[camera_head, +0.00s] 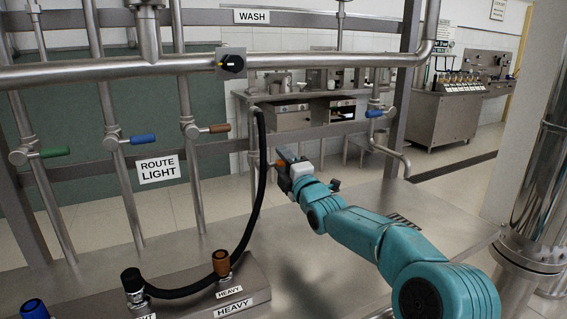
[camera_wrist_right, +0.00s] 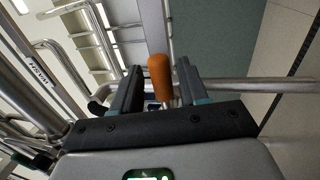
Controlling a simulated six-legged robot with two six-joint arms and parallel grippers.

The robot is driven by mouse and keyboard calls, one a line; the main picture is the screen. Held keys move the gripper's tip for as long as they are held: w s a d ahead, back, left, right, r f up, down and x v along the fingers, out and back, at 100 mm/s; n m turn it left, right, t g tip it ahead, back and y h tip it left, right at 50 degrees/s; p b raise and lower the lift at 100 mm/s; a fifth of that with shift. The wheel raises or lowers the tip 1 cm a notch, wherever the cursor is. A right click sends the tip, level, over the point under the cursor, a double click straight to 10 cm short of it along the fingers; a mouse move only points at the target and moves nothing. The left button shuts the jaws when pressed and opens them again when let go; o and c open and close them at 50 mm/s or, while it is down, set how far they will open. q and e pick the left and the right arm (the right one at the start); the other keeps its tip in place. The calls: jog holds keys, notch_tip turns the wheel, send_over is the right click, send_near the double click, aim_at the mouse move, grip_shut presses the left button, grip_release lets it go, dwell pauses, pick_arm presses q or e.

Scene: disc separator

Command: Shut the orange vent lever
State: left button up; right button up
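The orange vent lever (camera_wrist_right: 160,76) shows in the right wrist view as a rounded orange handle between the two finger pads of my right gripper (camera_wrist_right: 158,85). The fingers stand on either side of it, with a visible gap at least on the left, so the gripper looks open. My left gripper is not in view.
Green (camera_head: 54,152), blue (camera_head: 143,139) and brown (camera_head: 219,128) handles sit on upright pipes to the left. A black hose (camera_head: 262,170) hangs close left of the gripper, down to the block marked HEAVY (camera_head: 250,281). The steel table (camera_head: 310,270) is clear below the arm.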

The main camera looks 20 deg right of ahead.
jog(key=shift+s+f, duration=0.1)
jog(key=shift+s, duration=0.15)
jog(key=s+f+b, duration=0.2)
jog(key=s+f, duration=0.1)
jog(key=s, duration=1.2)
jog(key=shift+s+d, duration=0.3)
